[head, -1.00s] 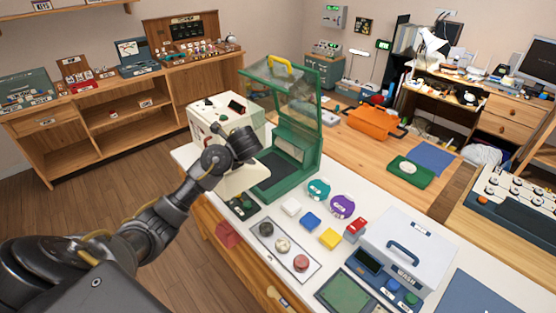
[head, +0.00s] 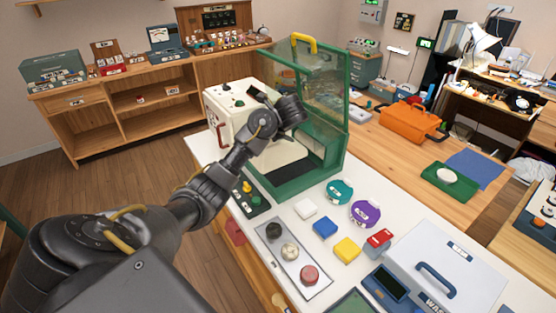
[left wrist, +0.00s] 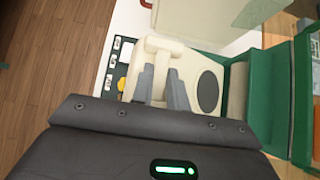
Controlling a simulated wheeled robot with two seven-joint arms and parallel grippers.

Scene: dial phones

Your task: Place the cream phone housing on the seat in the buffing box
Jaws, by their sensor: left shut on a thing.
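The cream phone housing (head: 280,158) hangs below my left gripper (head: 290,112) in the head view, at the open front of the green buffing box (head: 333,160). In the left wrist view the gripper (left wrist: 161,86) is shut on a raised cream part of the housing (left wrist: 190,62), which has a dark oval opening. The green box also shows right of the housing in the left wrist view (left wrist: 262,90). Its clear lid (head: 330,85) with a yellow handle stands raised. The seat is hidden behind the housing and gripper. My right gripper is not in view.
A cream machine (head: 225,103) with a red handle stands left of the box. A small dark button panel (head: 250,200) sits in front. Colored blocks, teal (head: 340,191) and purple (head: 365,213) round pieces, and a grey wash box (head: 450,260) occupy the white bench rightward.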

